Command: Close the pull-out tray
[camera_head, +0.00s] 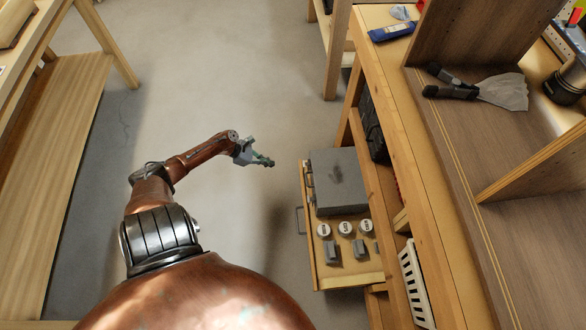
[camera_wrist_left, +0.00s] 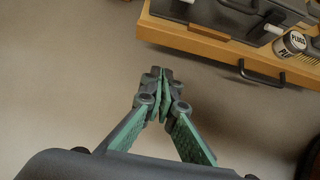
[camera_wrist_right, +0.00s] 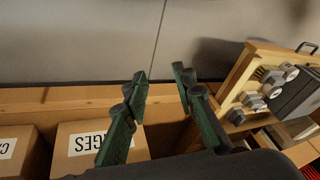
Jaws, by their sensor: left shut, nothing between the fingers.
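The wooden pull-out tray (camera_head: 348,282) stands out from under the bench at centre right in the head view. Its dark bar handle (camera_head: 300,220) is on its left-hand front. My left gripper (camera_head: 268,162) is shut and empty, in the air left of the tray's front and apart from it. In the left wrist view the closed fingertips (camera_wrist_left: 160,74) are below the tray front (camera_wrist_left: 195,40) and left of the handle (camera_wrist_left: 262,76). My right gripper (camera_wrist_right: 159,71) is open and empty in the right wrist view, with the tray (camera_wrist_right: 238,80) to its right. The head view does not show it.
The tray carries a grey case (camera_head: 338,180), several white-lidded cans (camera_head: 345,227) and small grey blocks (camera_head: 332,250). The workbench (camera_head: 410,130) is on the right. Cardboard boxes (camera_wrist_right: 80,148) sit low in the right wrist view. The floor left of the tray is clear.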

